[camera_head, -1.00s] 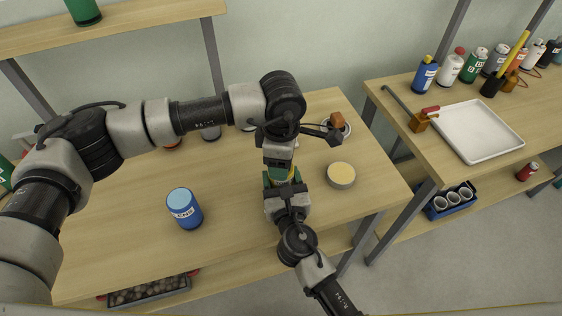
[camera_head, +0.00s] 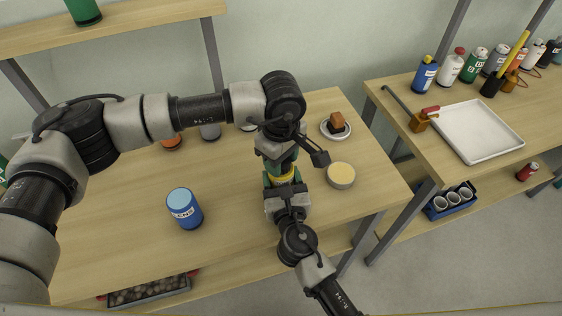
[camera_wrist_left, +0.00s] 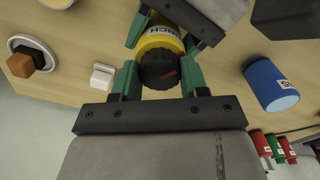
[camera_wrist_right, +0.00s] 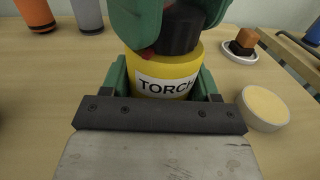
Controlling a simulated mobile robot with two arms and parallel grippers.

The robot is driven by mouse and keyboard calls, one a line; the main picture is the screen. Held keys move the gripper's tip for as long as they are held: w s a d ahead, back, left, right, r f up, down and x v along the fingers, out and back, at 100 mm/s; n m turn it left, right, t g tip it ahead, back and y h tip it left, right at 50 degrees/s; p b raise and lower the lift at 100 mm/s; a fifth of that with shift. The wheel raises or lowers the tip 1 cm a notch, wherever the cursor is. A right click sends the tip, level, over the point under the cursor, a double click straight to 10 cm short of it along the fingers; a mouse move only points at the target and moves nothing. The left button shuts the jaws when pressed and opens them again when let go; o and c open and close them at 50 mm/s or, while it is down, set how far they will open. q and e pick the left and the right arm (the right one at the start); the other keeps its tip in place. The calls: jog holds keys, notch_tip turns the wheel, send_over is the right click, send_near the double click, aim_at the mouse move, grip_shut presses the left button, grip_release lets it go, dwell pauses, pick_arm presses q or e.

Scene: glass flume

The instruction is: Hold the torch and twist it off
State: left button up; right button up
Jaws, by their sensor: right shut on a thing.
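The torch (camera_head: 284,179) is a yellow cylinder with a black end, upright above the table. In the right wrist view its TORCH label (camera_wrist_right: 165,84) faces me. My right gripper (camera_head: 285,188) is shut on the yellow body, a green finger on each side. My left gripper (camera_head: 281,165) is above it, its green fingers on either side of the black end (camera_wrist_left: 160,69). The left fingers look open, with the black end between them and not clearly clamped. The left hand partly hides the torch's top in the head view.
A round tin (camera_head: 341,175) stands close right of the torch. A plate (camera_head: 325,133) with a brown block is behind it. A blue can (camera_head: 184,210) stands to the left, with clear table between. A second table with a white tray (camera_head: 476,132) is at the right.

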pick_arm(q)
jog(key=n, duration=0.7)
dwell(0.3)
jog(key=o, duration=0.5)
jog(key=shift+o, duration=0.2)
